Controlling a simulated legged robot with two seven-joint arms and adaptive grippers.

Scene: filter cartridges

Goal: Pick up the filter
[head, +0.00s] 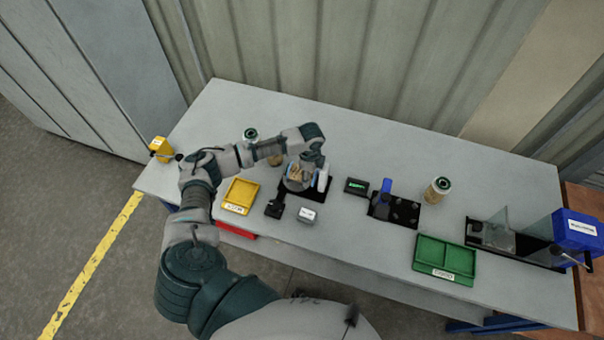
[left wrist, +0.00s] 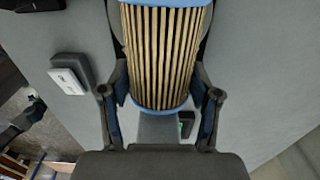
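A pleated tan filter with blue end caps (left wrist: 160,60) fills the upper middle of the left wrist view, between the two fingers of my left gripper (left wrist: 160,95). The fingers flank it; a narrow gap shows beside its lower part, and whether they touch it higher up is unclear. In the head view my left arm reaches over the table, its hand (head: 318,158) beside a clear housing (head: 296,184) on a black plate. The hand hides part of the area, and tan material shows there. My right gripper is in neither view.
A yellow tray (head: 240,194), a small white-topped box (head: 307,214) and a black display box (head: 356,187) stand nearby. A tan cartridge (head: 438,189), a green tray (head: 444,260) and a blue bin (head: 578,230) are to the right. The table's back strip is clear.

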